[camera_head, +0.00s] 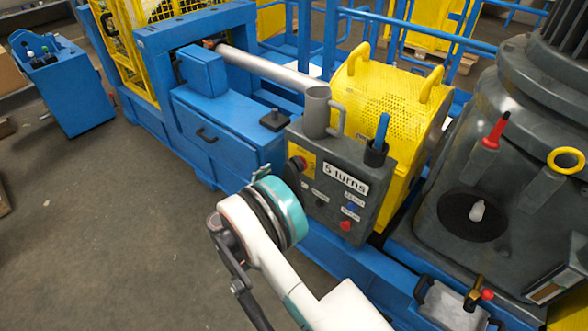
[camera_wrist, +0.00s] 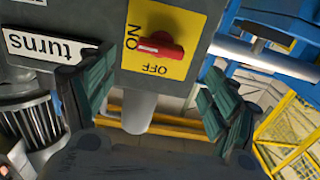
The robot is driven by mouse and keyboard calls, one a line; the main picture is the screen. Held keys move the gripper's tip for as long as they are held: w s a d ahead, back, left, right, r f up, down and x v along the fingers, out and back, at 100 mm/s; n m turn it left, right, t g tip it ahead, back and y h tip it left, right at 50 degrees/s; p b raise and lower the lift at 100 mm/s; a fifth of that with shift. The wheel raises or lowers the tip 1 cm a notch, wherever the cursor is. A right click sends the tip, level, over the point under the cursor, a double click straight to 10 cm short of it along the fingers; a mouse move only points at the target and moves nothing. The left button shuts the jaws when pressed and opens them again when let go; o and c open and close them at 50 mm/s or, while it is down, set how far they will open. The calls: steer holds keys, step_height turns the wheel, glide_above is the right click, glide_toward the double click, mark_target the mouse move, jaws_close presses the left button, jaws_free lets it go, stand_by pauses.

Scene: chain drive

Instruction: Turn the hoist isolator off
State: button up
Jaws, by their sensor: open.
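The hoist isolator is a red rotary handle (camera_wrist: 160,48) on a yellow plate (camera_wrist: 178,18) marked ON and OFF. In the wrist view the handle lies nearly level, with one end beside ON at the left; OFF is below it. In the head view the isolator (camera_head: 298,164) is small on the left of the grey control box (camera_head: 350,150). My gripper (camera_wrist: 155,88) is open, with dark green fingers left and right of the handle and apart from it. In the head view my wrist hides most of the gripper; a fingertip (camera_head: 262,174) shows just left of the box.
The box bears a "5 turns" label (camera_head: 346,179) and a red button (camera_head: 346,226). A yellow perforated guard (camera_head: 385,100) is behind. Open floor (camera_head: 110,230) lies to the left.

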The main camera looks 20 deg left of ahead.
mark_target(295, 166)
steer(key=b+x, duration=0.2)
steer(key=x, duration=0.6)
steer(key=c, duration=1.1)
